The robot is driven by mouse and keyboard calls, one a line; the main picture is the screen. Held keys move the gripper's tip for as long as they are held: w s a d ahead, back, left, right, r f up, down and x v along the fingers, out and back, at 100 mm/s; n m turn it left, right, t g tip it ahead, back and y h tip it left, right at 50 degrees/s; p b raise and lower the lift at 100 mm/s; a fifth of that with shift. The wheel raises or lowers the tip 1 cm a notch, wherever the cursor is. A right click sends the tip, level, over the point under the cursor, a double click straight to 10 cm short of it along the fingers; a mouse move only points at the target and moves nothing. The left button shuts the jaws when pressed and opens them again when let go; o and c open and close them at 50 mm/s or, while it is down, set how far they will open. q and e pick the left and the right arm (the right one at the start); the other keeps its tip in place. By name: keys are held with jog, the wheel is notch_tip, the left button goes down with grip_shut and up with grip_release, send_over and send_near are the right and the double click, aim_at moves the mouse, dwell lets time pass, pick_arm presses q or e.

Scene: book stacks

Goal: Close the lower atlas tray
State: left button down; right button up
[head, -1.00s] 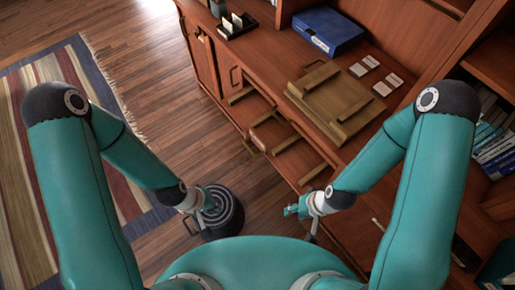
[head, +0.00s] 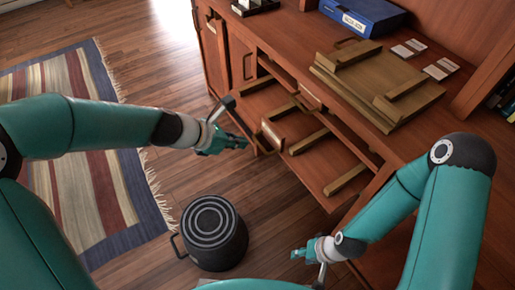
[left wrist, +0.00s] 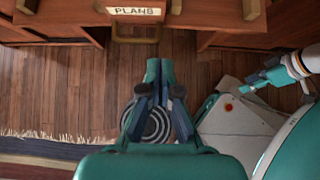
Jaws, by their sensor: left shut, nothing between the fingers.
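The pulled-out tray (head: 325,164), reddish wood with pale wooden bars, juts from the low part of the cabinet in the head view. A looped handle (head: 268,138) is at its front left. In the left wrist view, a looped handle (left wrist: 137,32) hangs below a label (left wrist: 134,11) reading "PLANS". My left gripper (head: 243,143) is shut and empty, just left of the handle, with a small apparent gap. Its fingertips also show in the left wrist view (left wrist: 160,66), below the handle. My right gripper (head: 301,253) is low, in front of the cabinet; its finger opening is unclear.
A dark round container (head: 212,235) with a ringed lid stands on the floor below my left arm. A wooden board with bars (head: 365,85), a blue box (head: 362,14) and pale cards (head: 409,48) lie on the cabinet top. A striped rug (head: 90,150) is at left.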

pick_arm(q)
jog(key=b, duration=0.4)
send_near(279, 141)
notch_tip(279, 141, down, 4)
jog(key=d, duration=0.1)
jog(key=w+d+p, duration=0.1)
jog(key=shift+w+d+p, duration=0.25)
jog(key=shift+d+p, duration=0.05)
jog(key=shift+d, duration=0.1)
jog(key=shift+w+d, duration=0.35)
jog(key=shift+d, duration=0.1)
